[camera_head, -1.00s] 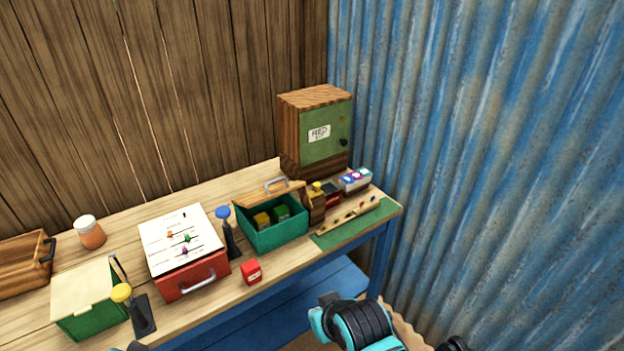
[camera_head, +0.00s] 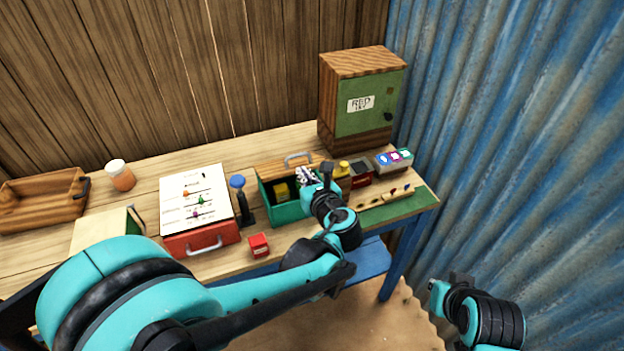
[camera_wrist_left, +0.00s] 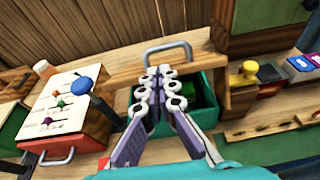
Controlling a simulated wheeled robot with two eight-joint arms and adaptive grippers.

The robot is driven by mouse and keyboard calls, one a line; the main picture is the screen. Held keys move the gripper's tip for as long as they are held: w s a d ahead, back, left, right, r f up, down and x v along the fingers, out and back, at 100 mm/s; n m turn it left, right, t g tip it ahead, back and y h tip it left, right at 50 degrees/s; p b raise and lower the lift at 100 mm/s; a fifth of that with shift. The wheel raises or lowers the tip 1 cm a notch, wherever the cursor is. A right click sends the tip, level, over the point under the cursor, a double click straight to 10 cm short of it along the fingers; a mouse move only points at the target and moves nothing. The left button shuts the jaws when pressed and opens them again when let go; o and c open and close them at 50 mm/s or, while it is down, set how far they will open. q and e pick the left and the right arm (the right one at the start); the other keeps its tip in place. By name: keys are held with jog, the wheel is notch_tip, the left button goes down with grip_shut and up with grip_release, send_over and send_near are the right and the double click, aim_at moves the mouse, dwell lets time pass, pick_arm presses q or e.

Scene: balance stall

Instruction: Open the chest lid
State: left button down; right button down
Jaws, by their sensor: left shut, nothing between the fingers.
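The green chest (camera_head: 290,214) stands open-topped on the bench, with yellow and green blocks inside. Its wooden lid (camera_head: 272,171) with a grey handle (camera_head: 298,158) is at the back of the box, leaving the inside visible. In the left wrist view the lid (camera_wrist_left: 115,76) and handle (camera_wrist_left: 167,46) are just beyond the fingertips. My left gripper (camera_head: 305,176) is shut and empty over the chest, near the lid; I cannot tell whether it touches the lid. The left wrist view shows its fingers (camera_wrist_left: 160,76) together, hiding part of the chest (camera_wrist_left: 205,110).
Left of the chest are a blue-knobbed lever (camera_head: 238,182), a red box (camera_head: 200,238) and a small red block (camera_head: 259,243). Right are a yellow-topped object (camera_head: 342,169), a peg strip (camera_head: 385,197) and a green cabinet (camera_head: 365,120). My left arm hides the bench front.

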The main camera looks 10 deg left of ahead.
aim_at(297, 166)
pick_arm(q)
jog(key=b+x, duration=0.1)
jog(key=x, duration=0.4)
jog(key=shift+w+a, duration=0.1)
